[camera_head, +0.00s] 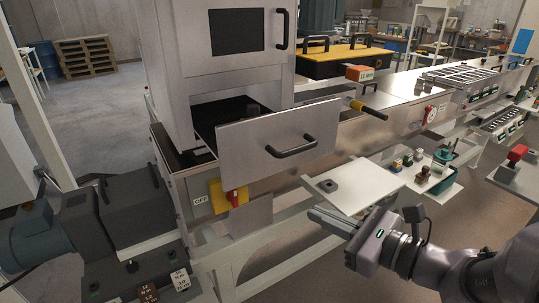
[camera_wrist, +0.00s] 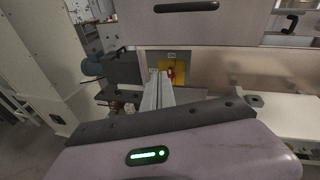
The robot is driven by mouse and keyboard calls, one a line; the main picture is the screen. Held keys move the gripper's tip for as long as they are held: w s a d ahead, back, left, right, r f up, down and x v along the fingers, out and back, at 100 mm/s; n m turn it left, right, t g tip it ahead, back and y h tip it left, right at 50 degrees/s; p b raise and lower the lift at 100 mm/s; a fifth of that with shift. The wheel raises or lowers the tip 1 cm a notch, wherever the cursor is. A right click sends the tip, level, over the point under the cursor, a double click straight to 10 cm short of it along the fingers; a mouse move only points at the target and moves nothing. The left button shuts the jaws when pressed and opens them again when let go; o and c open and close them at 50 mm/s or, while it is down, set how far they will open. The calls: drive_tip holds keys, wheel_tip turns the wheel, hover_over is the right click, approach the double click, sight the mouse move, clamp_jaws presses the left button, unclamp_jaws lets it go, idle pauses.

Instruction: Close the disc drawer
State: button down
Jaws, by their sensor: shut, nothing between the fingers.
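The disc drawer (camera_head: 278,143) is a grey box front with a black bar handle (camera_head: 291,146), under the cabinet with the dark window. It stands pulled out, and its dark open inside (camera_head: 228,113) shows behind the front, with a small dark object in it. In the wrist view the drawer front (camera_wrist: 220,28) and its handle (camera_wrist: 187,7) cross the top. My gripper (camera_head: 328,219) is shut and empty, below and in front of the drawer, apart from it. Its fingers (camera_wrist: 158,92) also show in the wrist view, pointing below the drawer front.
A yellow plate with a red switch (camera_head: 232,195) is on the frame below the drawer. A white board (camera_head: 352,186) and a tray of small parts (camera_head: 430,168) lie near my gripper. A yellow-handled tool (camera_head: 368,109) sticks out right of the drawer. A dark motor (camera_head: 75,232) stands at left.

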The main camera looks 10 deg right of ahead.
drive_tip(key=d+m+t+h, duration=0.3)
drive_tip(key=d+m, duration=0.2)
drive_tip(key=d, duration=0.2)
drive_tip(key=p+x, duration=0.1)
drive_tip(key=x, duration=1.3)
drive_tip(key=shift+w+r+n, duration=0.3)
drive_tip(key=shift+w+r, duration=0.1)
drive_tip(key=shift+r, duration=0.3)
drive_tip(key=shift+d, duration=0.1)
